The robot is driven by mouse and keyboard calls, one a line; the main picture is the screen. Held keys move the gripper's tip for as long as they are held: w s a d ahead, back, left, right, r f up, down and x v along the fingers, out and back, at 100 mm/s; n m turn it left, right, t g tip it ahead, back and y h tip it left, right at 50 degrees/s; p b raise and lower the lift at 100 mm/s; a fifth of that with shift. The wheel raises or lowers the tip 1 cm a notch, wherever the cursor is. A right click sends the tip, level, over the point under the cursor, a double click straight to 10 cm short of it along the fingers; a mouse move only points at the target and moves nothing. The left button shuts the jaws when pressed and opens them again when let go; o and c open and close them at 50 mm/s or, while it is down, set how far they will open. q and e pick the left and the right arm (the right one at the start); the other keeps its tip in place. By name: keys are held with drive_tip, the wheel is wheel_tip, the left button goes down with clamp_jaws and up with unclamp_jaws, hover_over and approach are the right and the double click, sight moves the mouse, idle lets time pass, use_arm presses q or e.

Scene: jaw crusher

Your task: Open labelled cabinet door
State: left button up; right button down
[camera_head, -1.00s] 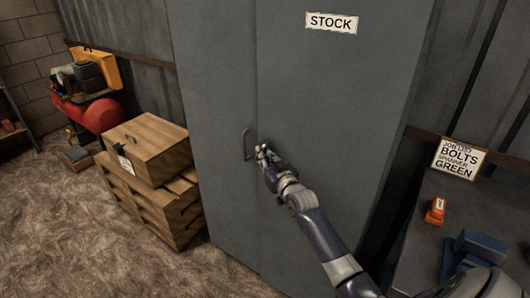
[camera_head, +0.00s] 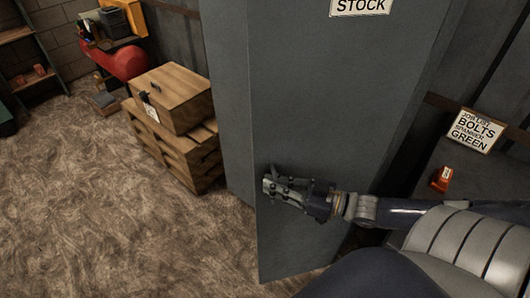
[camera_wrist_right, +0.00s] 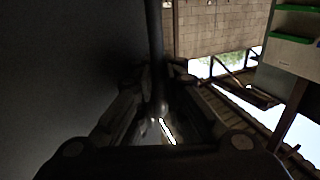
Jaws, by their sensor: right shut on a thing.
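The grey cabinet door (camera_head: 330,110) carries a white STOCK label (camera_head: 361,6) at its top, cut by the frame edge. The door stands ajar, its left edge swung out in front of the cabinet's grey left part (camera_head: 229,90). My right gripper (camera_head: 270,187) is at the door's left edge, shut on the door handle. In the right wrist view the handle (camera_wrist_right: 155,45) is a dark upright bar running between the fingers (camera_wrist_right: 158,100). In the head view the gripper hides the handle. The cabinet's inside is not visible. My left gripper is not in view.
A wooden box (camera_head: 172,97) sits on stacked pallets (camera_head: 188,150) left of the cabinet. A red tank (camera_head: 128,62) stands farther back. At right, a job list sign (camera_head: 474,131) and an orange object (camera_head: 442,178) rest on a dark surface. The floor (camera_head: 110,220) at left is open.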

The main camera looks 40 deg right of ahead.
drive_tip(key=s+d+n+g+y+p, duration=0.2)
drive_tip(key=s+n+g+y, duration=0.1)
drive_tip(key=s, duration=1)
drive_tip(key=s+d+n+g+y+p, duration=0.1)
drive_tip(key=s+n+g+y+p, duration=0.2)
drive_tip(key=s+g, duration=0.5)
drive_tip(key=shift+s+d+n+y, duration=0.45)
drive_tip(key=shift+s+n, duration=0.95)
drive_tip(key=shift+s, duration=1)
drive_tip(key=shift+a+r, duration=0.1)
drive_tip(key=shift+r, duration=0.05)
drive_tip(key=c, duration=2)
unclamp_jaws()
drive_tip(key=shift+d, duration=0.2)
drive_tip(key=v, duration=0.7)
drive_tip(key=shift+d, duration=0.2)
